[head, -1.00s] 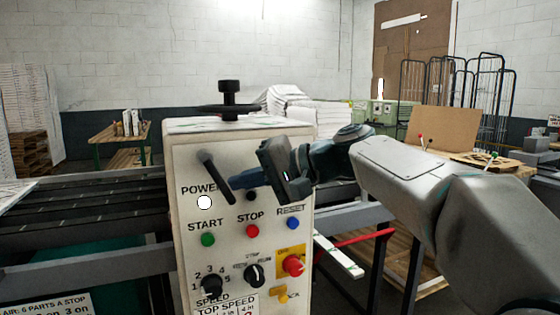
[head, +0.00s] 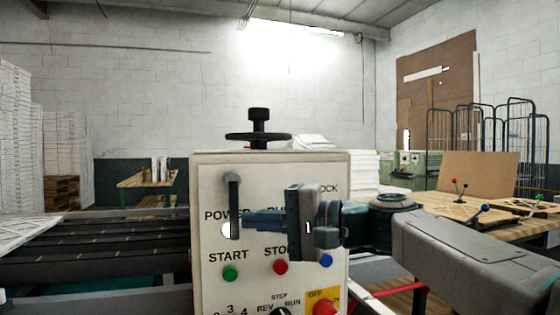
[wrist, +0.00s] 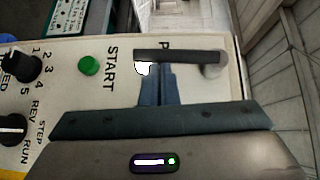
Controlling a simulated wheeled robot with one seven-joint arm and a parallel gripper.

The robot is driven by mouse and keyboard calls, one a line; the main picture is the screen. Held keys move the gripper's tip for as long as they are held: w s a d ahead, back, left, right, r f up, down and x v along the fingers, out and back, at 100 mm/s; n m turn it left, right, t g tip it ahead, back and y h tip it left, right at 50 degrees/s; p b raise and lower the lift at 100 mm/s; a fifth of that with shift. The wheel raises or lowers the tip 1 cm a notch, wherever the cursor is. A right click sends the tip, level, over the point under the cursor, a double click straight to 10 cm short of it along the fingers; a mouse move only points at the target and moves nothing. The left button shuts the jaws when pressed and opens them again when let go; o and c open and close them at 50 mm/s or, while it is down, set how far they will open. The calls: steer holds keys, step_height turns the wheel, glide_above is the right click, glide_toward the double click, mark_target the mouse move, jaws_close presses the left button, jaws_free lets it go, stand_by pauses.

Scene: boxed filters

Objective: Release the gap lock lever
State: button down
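The lever is a black bar (head: 234,206) on the upper left of the white machine panel. It hangs about straight down, beside the part-covered POWER label. In the wrist view the lever (wrist: 185,56) lies across the picture, with its round grey pivot (wrist: 212,70) at the right end. My gripper (head: 244,222) reaches in from the right, its blue-grey fingers at the lever's lower part. In the wrist view the fingers (wrist: 157,70) are together, with their tips right at the bar's side. They seem to touch it, not straddle it. The label ending in "OCK" is partly hidden.
Green START (head: 230,273), red STOP (head: 281,267) and blue RESET (head: 326,261) buttons sit just below my gripper. A red knob (head: 325,308) is lower right. A black handwheel (head: 258,136) stands on top of the cabinet. Conveyor rollers (head: 95,250) run to the left.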

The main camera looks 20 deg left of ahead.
stand_by(0.4)
steer(key=w+d, duration=0.4)
steer(key=d, duration=0.8)
steer(key=shift+d, duration=0.25)
steer(key=shift+f, duration=0.1)
